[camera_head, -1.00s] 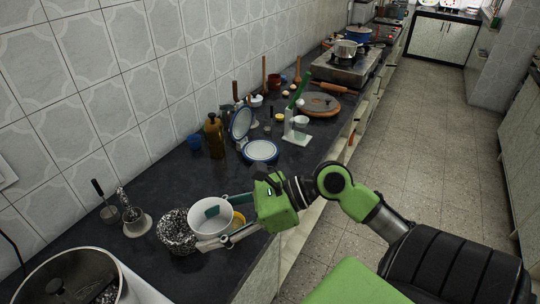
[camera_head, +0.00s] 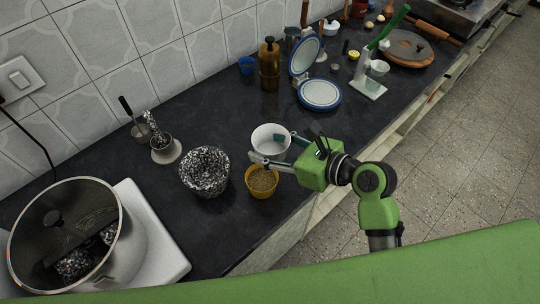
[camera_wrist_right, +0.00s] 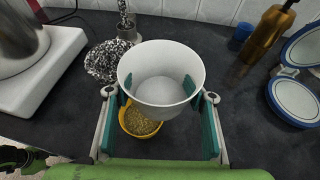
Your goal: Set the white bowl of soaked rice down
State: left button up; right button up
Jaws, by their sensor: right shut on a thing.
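The white bowl (camera_head: 271,136) is in my right gripper (camera_head: 273,153), above or on the dark counter beside the yellow cup. In the right wrist view the white bowl (camera_wrist_right: 160,92) is upright between the two teal finger pads, with pale grainy contents inside. My right gripper (camera_wrist_right: 160,118) is shut on its sides. The bowl's underside is hidden, so I cannot tell whether it touches the counter (camera_head: 225,125). My left gripper is not in view.
The yellow cup (camera_head: 262,183) of grains stands close in front of the bowl. A black-and-white speckled bowl (camera_head: 205,172) stands to its left. A large steel pot (camera_head: 130,243) is at lower left. Counter between is bare.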

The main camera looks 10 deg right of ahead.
jog(key=w+d+f, duration=0.1)
jog(key=w+f, duration=0.2)
jog(key=w, duration=0.1)
jog(key=w+d+f, duration=0.1)
jog(key=w+f, duration=0.1)
jog(key=w, duration=0.2)
jog(key=w+d+f+b, duration=0.1)
jog(key=w+f, duration=0.2)
jog(key=w, duration=0.1)
jog(key=shift+w+d+f, duration=0.2)
jog(key=shift+d+f, duration=0.15)
jog(key=shift+d, duration=0.05)
jog(key=shift+w+d+f, duration=0.1)
jog(key=shift+w+f, duration=0.25)
jog(key=shift+f, duration=0.05)
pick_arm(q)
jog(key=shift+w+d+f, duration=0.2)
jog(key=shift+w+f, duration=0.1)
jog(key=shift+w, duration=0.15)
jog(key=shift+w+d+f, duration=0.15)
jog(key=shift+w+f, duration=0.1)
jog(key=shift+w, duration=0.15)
pick_arm(e)
jog(key=shift+w+f, duration=0.2)
jog(key=shift+f, duration=1.6)
jog(key=shift+f, duration=0.1)
jog(key=o, duration=1.6)
